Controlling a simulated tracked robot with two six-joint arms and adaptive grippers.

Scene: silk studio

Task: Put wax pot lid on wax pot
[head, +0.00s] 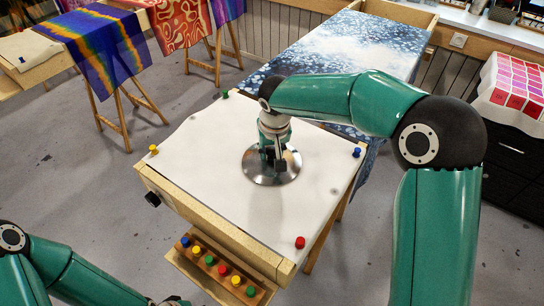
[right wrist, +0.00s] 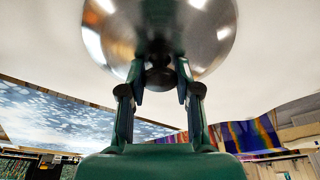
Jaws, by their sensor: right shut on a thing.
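The wax pot lid (head: 257,171) is a round, shiny metal disc over the white-covered table, below my right gripper (head: 279,160). In the right wrist view the lid (right wrist: 208,38) is large, with a dark knob (right wrist: 160,76) between the fingertips. My right gripper is shut on that knob. I cannot tell whether the lid touches what is below it. I can make out no wax pot; one under the lid would be hidden.
The table's white sheet (head: 210,150) is mostly clear, with coloured pins such as a red one (head: 300,242) and a blue one (head: 356,152) near its edges. A wooden rack (head: 220,276) of several coloured pins hangs at the front. A blue patterned cloth (head: 345,50) lies behind.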

